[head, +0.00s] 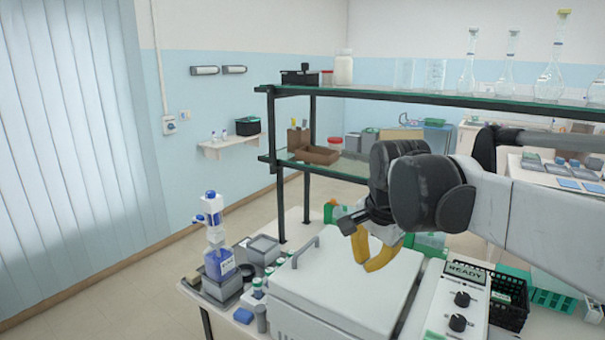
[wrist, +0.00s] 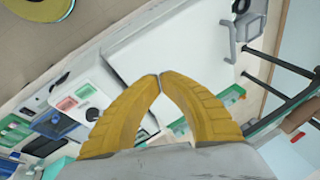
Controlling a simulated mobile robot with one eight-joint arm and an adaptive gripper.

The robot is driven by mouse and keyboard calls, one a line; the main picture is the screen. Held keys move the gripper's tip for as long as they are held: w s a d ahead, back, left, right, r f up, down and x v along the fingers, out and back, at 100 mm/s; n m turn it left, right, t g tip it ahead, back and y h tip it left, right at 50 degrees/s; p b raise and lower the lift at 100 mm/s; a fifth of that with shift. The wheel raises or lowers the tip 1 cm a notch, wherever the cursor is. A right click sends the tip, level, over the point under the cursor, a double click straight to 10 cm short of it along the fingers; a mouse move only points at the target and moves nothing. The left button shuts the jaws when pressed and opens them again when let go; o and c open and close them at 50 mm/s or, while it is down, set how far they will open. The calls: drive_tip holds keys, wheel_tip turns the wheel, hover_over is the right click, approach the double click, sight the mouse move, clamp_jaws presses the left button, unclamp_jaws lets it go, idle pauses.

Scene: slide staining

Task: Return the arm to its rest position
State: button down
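My gripper (head: 371,266) has yellow fingers and hangs over the right rear part of a white-lidded machine (head: 335,292) in the head view. In the wrist view the two fingertips of my gripper (wrist: 160,77) meet, with nothing seen between them. The machine's pale lid (wrist: 180,42) lies beyond the fingertips there. My arm reaches in from the right edge of the head view, with the wrist bent downward. The lid looks shut, with a grey handle (head: 305,252) on its left side. I cannot tell the exact gap between fingers and lid.
A control panel (head: 455,300) reading READY stands right of the lid. A dark two-level shelf (head: 430,97) with glassware rises behind my arm. A blue-labelled bottle (head: 220,262) and small containers stand left of the machine. A black basket (head: 508,300) and green racks (head: 553,292) stand right.

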drive_tip(key=s+d+f+n+t+b, duration=0.1)
drive_tip(key=s+d+f+n+b, duration=0.2)
drive_tip(key=s+f+n, duration=0.2)
drive_tip(key=s+d+f+n+t+b, duration=0.2)
drive_tip(key=s+f+n, duration=0.3)
drive_tip(key=s+f, duration=0.7)
drive_tip(key=shift+s+d+f+b, duration=0.25)
drive_tip(key=shift+s+d+b, duration=0.2)
drive_tip(key=shift+s+b, duration=0.4)
idle(0.4)
